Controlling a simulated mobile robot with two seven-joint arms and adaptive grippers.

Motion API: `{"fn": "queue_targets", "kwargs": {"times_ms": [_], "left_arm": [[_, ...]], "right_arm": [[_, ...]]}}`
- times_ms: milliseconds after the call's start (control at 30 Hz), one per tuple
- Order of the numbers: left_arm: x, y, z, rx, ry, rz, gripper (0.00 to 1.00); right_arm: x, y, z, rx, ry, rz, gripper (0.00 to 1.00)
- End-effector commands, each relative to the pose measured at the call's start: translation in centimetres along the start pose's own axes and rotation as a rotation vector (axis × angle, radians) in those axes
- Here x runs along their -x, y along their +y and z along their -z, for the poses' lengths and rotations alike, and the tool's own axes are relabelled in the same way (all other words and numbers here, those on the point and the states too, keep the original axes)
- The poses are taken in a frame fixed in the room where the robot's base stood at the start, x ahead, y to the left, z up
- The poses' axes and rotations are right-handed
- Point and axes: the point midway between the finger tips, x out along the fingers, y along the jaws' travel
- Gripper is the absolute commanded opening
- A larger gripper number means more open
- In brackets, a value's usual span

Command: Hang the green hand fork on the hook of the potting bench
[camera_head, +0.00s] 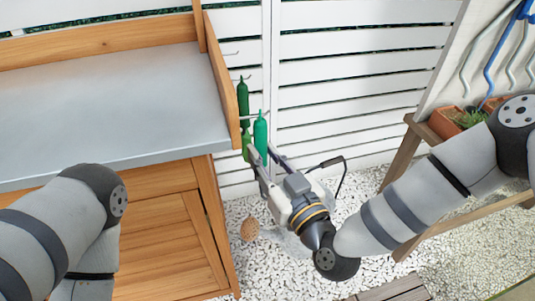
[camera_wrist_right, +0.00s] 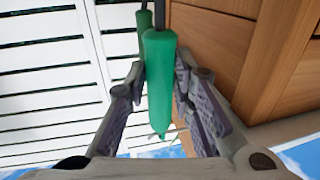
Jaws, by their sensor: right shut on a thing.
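The green hand fork's bright green handle (camera_head: 260,137) stands upright between the fingers of my right gripper (camera_head: 264,160), beside the right side panel of the potting bench (camera_head: 222,85). In the right wrist view the handle (camera_wrist_right: 160,85) runs between the two fingers of the gripper (camera_wrist_right: 160,105), which is shut on it. The fork's tines cannot be made out. Thin metal hooks (camera_head: 231,53) stick out from the bench's side panel. A darker green handle (camera_head: 243,98) hangs close to the held one. My left gripper is out of view; only its arm shows.
Another green piece (camera_head: 246,146) is partly hidden by the gripper. A white slatted fence (camera_head: 360,70) stands close behind. A wooden stand (camera_head: 397,165) with terracotta pots (camera_head: 443,122) is at the right. White gravel (camera_head: 245,210) covers the ground; the grey benchtop (camera_head: 100,100) is bare.

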Motion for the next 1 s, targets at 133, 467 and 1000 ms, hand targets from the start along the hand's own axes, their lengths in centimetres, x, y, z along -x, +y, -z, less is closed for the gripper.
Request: {"fn": "queue_targets", "kwargs": {"times_ms": [133, 467, 1000], "left_arm": [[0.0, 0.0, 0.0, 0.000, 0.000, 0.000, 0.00], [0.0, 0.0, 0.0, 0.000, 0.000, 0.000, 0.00], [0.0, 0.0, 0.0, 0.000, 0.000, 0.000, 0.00]], "right_arm": [[0.0, 0.0, 0.0, 0.000, 0.001, 0.000, 0.00], [0.0, 0.0, 0.0, 0.000, 0.000, -0.001, 0.38], [3.9, 0.0, -0.1, -0.003, -0.005, 0.001, 0.46]]}}
